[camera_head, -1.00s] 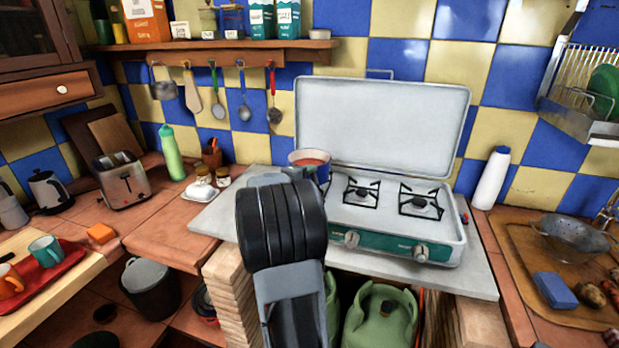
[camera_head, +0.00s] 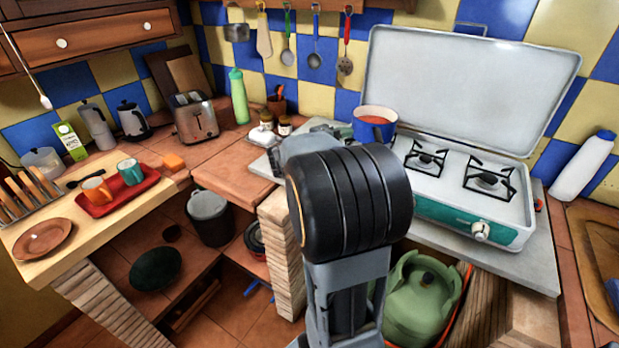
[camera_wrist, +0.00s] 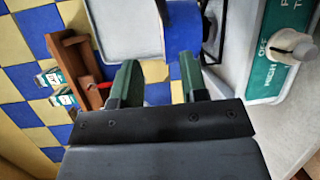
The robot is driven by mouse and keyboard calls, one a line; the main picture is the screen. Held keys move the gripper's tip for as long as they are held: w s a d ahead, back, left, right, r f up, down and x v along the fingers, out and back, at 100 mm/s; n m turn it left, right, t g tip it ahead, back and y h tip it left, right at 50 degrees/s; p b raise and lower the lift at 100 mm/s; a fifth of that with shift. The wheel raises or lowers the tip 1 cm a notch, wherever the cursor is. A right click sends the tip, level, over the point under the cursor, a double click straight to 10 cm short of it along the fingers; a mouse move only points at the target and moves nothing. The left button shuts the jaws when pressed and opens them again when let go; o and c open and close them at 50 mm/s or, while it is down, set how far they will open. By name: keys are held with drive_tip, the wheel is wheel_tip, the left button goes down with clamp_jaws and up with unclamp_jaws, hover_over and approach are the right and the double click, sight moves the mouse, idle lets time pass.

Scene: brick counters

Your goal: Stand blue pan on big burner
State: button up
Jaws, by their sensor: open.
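The blue pan (camera_head: 375,130) stands upright with reddish contents at the left end of the camp stove (camera_head: 455,205); my arm hides its base and handle. The stove has a left burner (camera_head: 425,160) and a right burner (camera_head: 488,181); both are bare, and the right one looks somewhat bigger. In the wrist view my gripper (camera_wrist: 159,68) is open, with green fingers and nothing between them. The blue pan (camera_wrist: 187,76) shows beyond the right fingertip, close to it; I cannot tell if they touch. In the head view my arm mostly hides the gripper.
The raised stove lid (camera_head: 470,85) stands behind the burners. A white bottle (camera_head: 583,165) is right of the stove. Small jars (camera_head: 265,135) and a toaster (camera_head: 195,120) are to the left. A red tray (camera_head: 117,190) with mugs lies on the left counter. A green gas cylinder (camera_head: 420,300) is below.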

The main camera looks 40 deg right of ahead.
drive_tip(key=s+a+f+t+y, duration=0.1)
drive_tip(key=a+y, duration=0.4)
drive_tip(key=a, duration=0.6)
drive_tip(key=s+a+f+t+y, duration=0.2)
drive_tip(key=a+f+y, duration=0.4)
drive_tip(key=a, duration=0.4)
drive_tip(key=s+a+f+t+y, duration=0.1)
drive_tip(key=s+a+f+y, duration=0.2)
drive_tip(key=a+y, duration=0.3)
drive_tip(key=a+f, duration=0.1)
drive_tip(key=a, duration=0.4)
drive_tip(key=shift+s+a+f, duration=0.15)
drive_tip(key=shift+s+a, duration=0.2)
drive_tip(key=shift+t, duration=0.4)
wheel_tip(320, 180, up, 6)
drive_tip(key=p, duration=0.5)
drive_tip(key=shift+s+f, duration=0.1)
drive_tip(key=shift+d, duration=0.1)
